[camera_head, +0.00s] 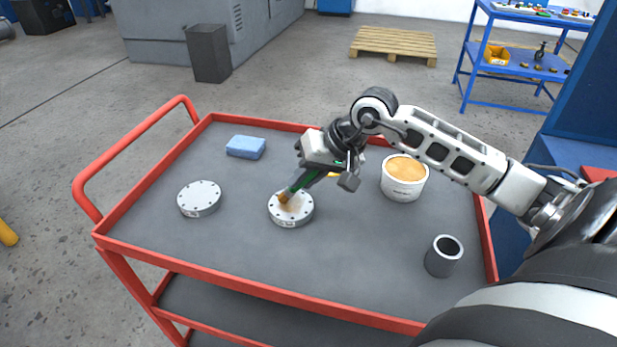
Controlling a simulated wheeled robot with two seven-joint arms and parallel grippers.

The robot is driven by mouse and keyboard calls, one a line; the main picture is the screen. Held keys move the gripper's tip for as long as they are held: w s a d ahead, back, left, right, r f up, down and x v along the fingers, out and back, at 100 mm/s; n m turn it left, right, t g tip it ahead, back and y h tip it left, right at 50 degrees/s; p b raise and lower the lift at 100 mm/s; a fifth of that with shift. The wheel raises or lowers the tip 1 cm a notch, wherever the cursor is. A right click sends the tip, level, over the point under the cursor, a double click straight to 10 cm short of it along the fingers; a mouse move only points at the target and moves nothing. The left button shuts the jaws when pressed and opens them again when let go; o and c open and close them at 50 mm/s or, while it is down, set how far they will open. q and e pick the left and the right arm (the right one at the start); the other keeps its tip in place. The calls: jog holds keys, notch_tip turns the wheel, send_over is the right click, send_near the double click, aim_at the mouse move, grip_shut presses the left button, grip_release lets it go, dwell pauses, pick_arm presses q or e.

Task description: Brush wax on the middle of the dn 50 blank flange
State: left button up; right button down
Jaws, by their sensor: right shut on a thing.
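A round white blank flange (291,215) with bolt holes around its rim lies flat near the middle of the trolley top. A second similar flange (199,198) lies to its left; its marking is too small to read. My right gripper (318,173) is shut on a brush (297,189) with a green handle. The brush tilts down to the left, and its brown bristles are at the top face of the middle flange, around its centre. A white tub (404,178) with yellow-orange wax stands right of the gripper. My left gripper is not in view.
The grey trolley top (240,260) has a raised red rim. A blue sponge (246,147) lies at the back left, and a grey open cylinder (443,256) stands at the front right. The front left of the top is clear.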

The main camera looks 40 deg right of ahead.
jog(key=shift+w+a+f, duration=0.1)
jog(key=shift+w+a, duration=0.15)
jog(key=shift+r+p, duration=1.3)
jog(key=shift+r, duration=2.85)
jog(key=shift+f, duration=0.15)
